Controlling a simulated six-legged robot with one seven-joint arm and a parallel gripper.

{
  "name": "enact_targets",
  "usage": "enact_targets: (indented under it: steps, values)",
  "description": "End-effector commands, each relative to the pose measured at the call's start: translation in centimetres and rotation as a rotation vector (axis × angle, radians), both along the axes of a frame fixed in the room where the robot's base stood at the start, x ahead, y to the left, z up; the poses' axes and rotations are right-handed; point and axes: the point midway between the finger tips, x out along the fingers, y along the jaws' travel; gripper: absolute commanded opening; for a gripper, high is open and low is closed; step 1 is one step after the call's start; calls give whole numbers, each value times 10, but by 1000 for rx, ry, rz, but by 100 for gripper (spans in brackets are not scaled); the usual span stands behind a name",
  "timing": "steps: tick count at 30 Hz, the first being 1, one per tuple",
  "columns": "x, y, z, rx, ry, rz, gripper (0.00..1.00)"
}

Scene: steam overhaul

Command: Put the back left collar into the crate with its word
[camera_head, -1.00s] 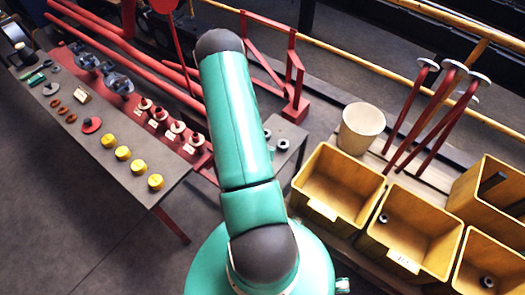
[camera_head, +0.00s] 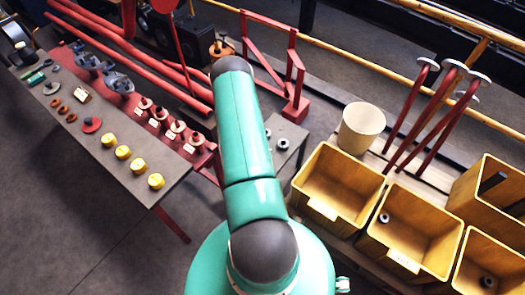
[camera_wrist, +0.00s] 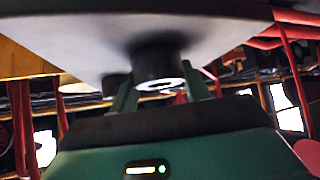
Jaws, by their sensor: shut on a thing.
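My gripper (camera_wrist: 158,88) is shut on a dark round collar (camera_wrist: 156,64) with a bright ring at its end, in the wrist view. The collar is against or close to a wide grey surface (camera_wrist: 70,40); I cannot tell which. In the head view my arm hides the gripper and the held collar. Two grey collars stand on the small grey table, one at the back (camera_head: 268,132) and one in front (camera_head: 283,144). Yellow crates stand at right: left crate (camera_head: 322,208), middle crate (camera_head: 405,262), right crate (camera_head: 495,243). Their words are unreadable here.
The middle crate holds a collar (camera_head: 384,217), and the right crate holds another (camera_head: 487,281). A cream bucket (camera_head: 361,128) and red stands (camera_head: 435,110) are behind the crates. A long bench (camera_head: 130,170) with yellow caps is at left. A red frame (camera_head: 295,80) stands behind the small table.

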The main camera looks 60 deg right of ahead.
Motion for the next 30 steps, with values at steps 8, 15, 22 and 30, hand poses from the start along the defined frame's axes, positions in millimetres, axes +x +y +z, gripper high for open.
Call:
enact_targets:
  steps: [8,15,22,30]
  values:
    - [0,0,-2,0,1,1,69]
    - [0,0,-1,0,0,0,69]
    - [-3,16,18,0,1,2,69]
    - [-13,57,60,0,1,2,69]
